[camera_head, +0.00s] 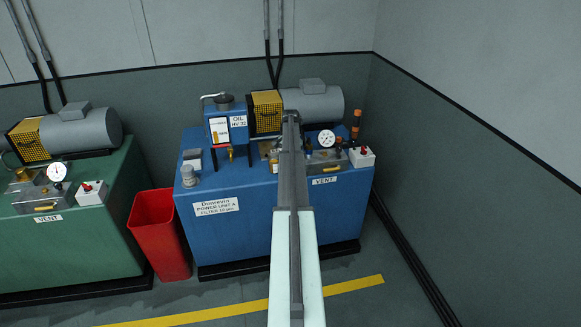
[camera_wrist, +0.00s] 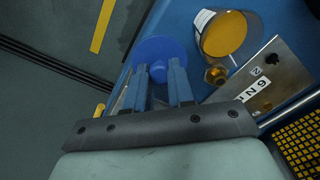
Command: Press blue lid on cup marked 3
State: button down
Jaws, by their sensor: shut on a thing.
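In the wrist view, my gripper (camera_wrist: 165,70) is shut on a round blue lid (camera_wrist: 162,52). The lid's flat disc shows beyond the fingertips, with a darker small mark near its middle. Beside it, apart in the picture, stands a pale cup (camera_wrist: 207,22) with a yellow-orange round face and a white label. I cannot read a number 3 on it. In the head view my own arm covers the middle of the blue unit, and the gripper and lid are hidden.
A brass fitting (camera_wrist: 215,74) and a metal plate (camera_wrist: 262,85) with lettering lie beside the cup. A red bin (camera_head: 160,235) stands left.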

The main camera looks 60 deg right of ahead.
notch_tip(320, 180, up, 11)
dwell(0.8)
jog(key=shift+f, duration=0.1)
jog(key=w+a+f+m, duration=0.1)
jog(key=w+f, duration=0.5)
jog(key=w, duration=0.1)
jog(key=shift+w+a, duration=0.2)
jog(key=shift+w, duration=0.15)
dwell(0.5)
jog(key=shift+f, duration=1.5)
dwell(2.3)
jog(key=c, duration=0.9)
grip_release()
